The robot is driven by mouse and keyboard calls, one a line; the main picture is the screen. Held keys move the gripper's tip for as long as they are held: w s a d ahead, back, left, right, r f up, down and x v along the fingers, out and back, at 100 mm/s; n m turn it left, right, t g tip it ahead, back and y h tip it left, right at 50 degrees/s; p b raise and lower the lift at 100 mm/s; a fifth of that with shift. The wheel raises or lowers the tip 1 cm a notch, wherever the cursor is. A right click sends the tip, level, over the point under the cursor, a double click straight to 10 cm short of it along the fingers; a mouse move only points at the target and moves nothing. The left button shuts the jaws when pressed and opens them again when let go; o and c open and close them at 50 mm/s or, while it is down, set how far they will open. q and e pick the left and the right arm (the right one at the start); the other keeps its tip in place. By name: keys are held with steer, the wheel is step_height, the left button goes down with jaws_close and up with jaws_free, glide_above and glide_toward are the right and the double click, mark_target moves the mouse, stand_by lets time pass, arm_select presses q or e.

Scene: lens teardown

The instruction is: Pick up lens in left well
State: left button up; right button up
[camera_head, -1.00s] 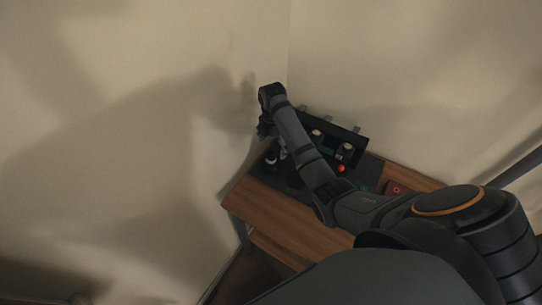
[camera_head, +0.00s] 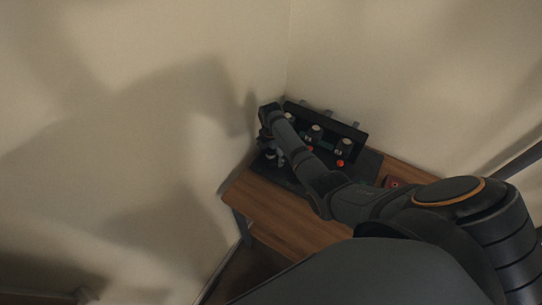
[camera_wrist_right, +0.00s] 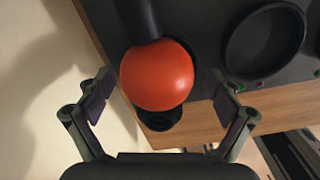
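My right gripper (camera_head: 271,150) is over the left end of the dark mat on the wooden table, its fingers mostly hidden. In the right wrist view my right gripper (camera_wrist_right: 160,82) is open, with its fingers apart on both sides of an orange-red ball (camera_wrist_right: 157,75). The fingers do not appear to touch the ball. A black cylinder (camera_wrist_right: 140,18) adjoins the ball, and a dark round part (camera_wrist_right: 160,120) shows partly below it. A black round dish or well (camera_wrist_right: 265,38) is to the right. I cannot tell which part is the left-well lens. My left gripper is not in view.
A black rack (camera_head: 335,121) with pale-topped cylinders (camera_head: 345,144) stands along the back. The wooden table's (camera_head: 262,205) front strip is clear. Walls stand close behind and left.

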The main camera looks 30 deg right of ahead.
steer(key=c, duration=1.2)
steer(key=shift+s, duration=0.2)
jaws_close()
steer(key=shift+a, duration=0.1)
steer(key=shift+s, duration=0.1)
steer(key=shift+r, duration=0.55)
steer(key=s+a+r+p, duration=0.1)
steer(key=s+a+r, duration=0.7)
steer(key=s+r, duration=0.2)
step_height(320, 180, up, 2)
steer(key=shift+s+a+p, duration=0.15)
steer(key=shift+a+p, duration=0.2)
